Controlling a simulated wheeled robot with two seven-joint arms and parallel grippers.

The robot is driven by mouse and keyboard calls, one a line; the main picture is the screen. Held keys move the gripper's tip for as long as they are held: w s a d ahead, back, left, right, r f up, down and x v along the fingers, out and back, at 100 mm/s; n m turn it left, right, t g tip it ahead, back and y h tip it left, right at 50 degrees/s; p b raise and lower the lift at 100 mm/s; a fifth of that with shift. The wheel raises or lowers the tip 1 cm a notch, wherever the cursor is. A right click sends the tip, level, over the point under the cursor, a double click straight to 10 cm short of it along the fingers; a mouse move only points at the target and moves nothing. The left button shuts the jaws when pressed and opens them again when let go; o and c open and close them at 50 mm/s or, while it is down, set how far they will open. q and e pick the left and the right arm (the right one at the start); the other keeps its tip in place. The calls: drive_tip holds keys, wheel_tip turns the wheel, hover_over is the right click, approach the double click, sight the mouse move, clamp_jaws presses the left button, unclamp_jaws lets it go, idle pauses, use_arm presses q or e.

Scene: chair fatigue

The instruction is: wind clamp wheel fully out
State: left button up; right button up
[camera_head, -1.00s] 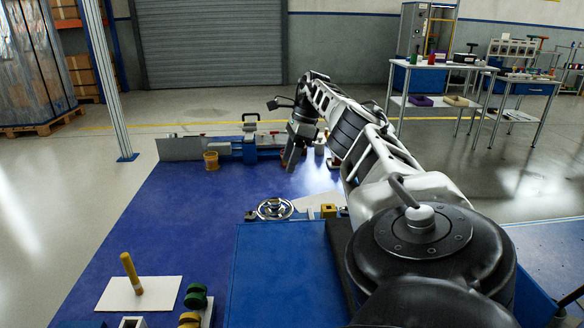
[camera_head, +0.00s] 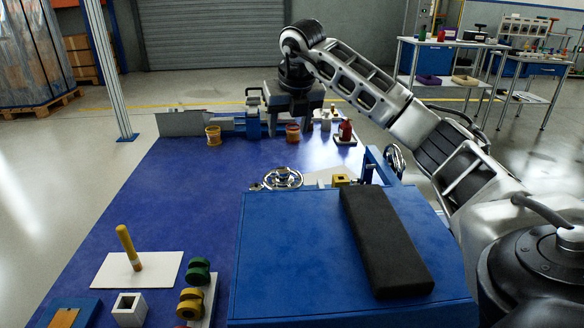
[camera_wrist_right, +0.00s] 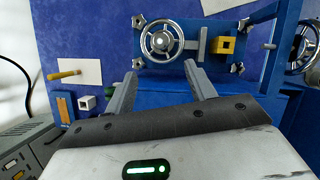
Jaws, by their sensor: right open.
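A silver spoked handwheel (camera_head: 282,178) lies flat at the back edge of the blue bench; it also shows in the right wrist view (camera_wrist_right: 162,40), on a blue plate with star knobs at its corners. A second silver wheel (camera_head: 395,160) stands upright at the right side of a blue frame, and shows at the right edge of the wrist view (camera_wrist_right: 302,57). I cannot tell which is the clamp wheel. My right gripper (camera_head: 294,116) is open and empty, beyond the flat wheel in the head view. Its fingers (camera_wrist_right: 160,74) touch neither wheel. My left gripper is out of view.
A black pad (camera_head: 385,240) lies on the blue bench top (camera_head: 290,255). A yellow block (camera_head: 341,180) sits right of the flat wheel. A yellow peg (camera_head: 128,245) stands on a white plate at left. Orange cups (camera_head: 213,136) stand farther back. The blue mat at left is mostly clear.

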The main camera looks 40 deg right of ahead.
sight(283, 170)
drive_tip(key=b+x, duration=0.3)
drive_tip(key=x, duration=1.1)
drive_tip(key=shift+s+f+b, duration=0.15)
drive_tip(key=shift+b, duration=0.15)
drive_tip(key=shift+d+f, duration=0.1)
drive_tip(key=shift+f, duration=0.15)
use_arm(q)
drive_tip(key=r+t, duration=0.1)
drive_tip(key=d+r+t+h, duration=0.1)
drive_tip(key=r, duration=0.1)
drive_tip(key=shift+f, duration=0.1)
use_arm(e)
drive_tip(key=shift+c, duration=0.3)
drive_tip(key=c, duration=0.9)
